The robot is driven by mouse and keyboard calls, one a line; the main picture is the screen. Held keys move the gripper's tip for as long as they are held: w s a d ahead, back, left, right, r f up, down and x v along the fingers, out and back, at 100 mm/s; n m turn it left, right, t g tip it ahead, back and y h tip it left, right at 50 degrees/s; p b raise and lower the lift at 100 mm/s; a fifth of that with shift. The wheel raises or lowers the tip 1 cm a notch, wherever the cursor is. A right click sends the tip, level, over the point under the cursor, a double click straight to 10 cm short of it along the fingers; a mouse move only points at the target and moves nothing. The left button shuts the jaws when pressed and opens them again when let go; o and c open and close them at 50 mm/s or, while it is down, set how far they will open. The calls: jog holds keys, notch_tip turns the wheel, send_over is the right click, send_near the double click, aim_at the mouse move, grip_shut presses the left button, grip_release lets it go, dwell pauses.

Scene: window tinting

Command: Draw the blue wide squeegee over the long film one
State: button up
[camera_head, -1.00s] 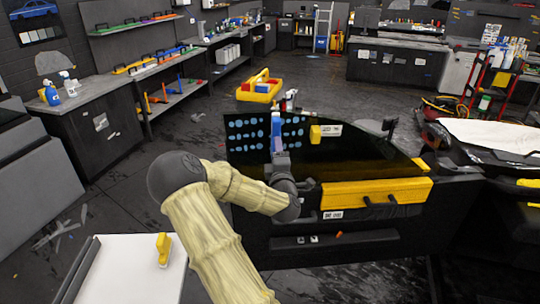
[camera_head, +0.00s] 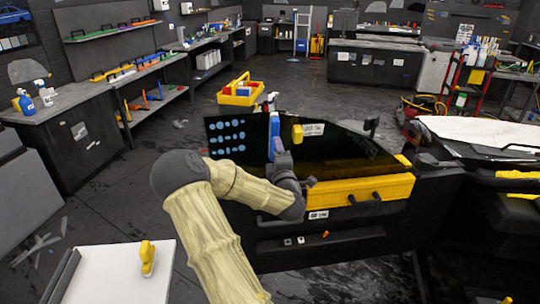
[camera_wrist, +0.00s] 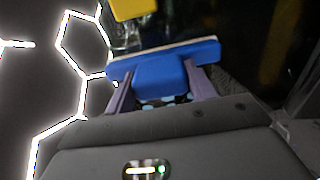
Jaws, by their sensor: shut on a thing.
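The blue wide squeegee (camera_head: 274,137) is held upright against or just in front of the dark door window, where the long film one (camera_head: 345,147) seems to lie. My gripper (camera_head: 278,158) is shut on it. In the wrist view the squeegee (camera_wrist: 155,76) spans both fingers of my gripper (camera_wrist: 160,90), its pale edge pointing away. Rows of light blue spots (camera_head: 227,136) show on the window's left part, left of the squeegee. Contact between the squeegee's edge and the film cannot be told. My gripper hides part of the pane.
A yellow block (camera_head: 297,134) sits on the window, right of the squeegee. A yellow bar (camera_head: 365,189) runs along the door (camera_head: 350,230) below. A white board (camera_head: 115,275) with a yellow tool (camera_head: 147,258) stands front left. A yellow tote (camera_head: 239,92) stands on the floor behind.

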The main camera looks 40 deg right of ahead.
jog(key=shift+s+d+r, duration=0.1)
jog(key=shift+s+d, duration=0.3)
jog(key=shift+d, duration=0.4)
jog(key=shift+s, duration=0.1)
jog(key=b+v, duration=0.2)
jog(key=v, duration=0.4)
jog(key=shift+b, duration=0.35)
jog(key=shift+w+a, duration=0.1)
jog(key=shift+w, duration=0.1)
